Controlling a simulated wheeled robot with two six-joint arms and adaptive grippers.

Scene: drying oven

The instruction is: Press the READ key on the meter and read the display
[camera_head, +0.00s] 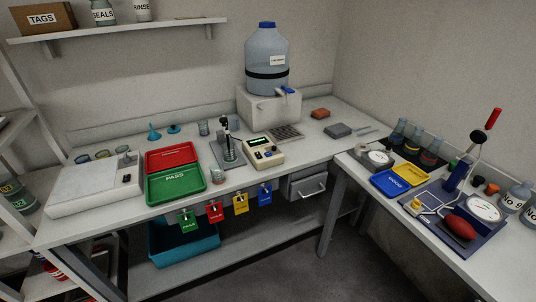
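The meter (264,153) is a small cream box on the back bench, right of the middle of the bench top. Its small green display (258,141) faces the front; any figures on it are too small to read. Below the display are several small coloured keys, and their labels cannot be read. Left of the meter a probe stand (225,125) holds a probe over or in a small glass beaker (230,155). Neither of my grippers is in view.
A red tray (172,154) and a green tray (176,183) lie left of the stand. A large water bottle (267,65) stands on a box behind the meter. Coloured tags hang along the front edge. The right bench (440,240) holds gauges, flasks and a yellow-blue tray pair.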

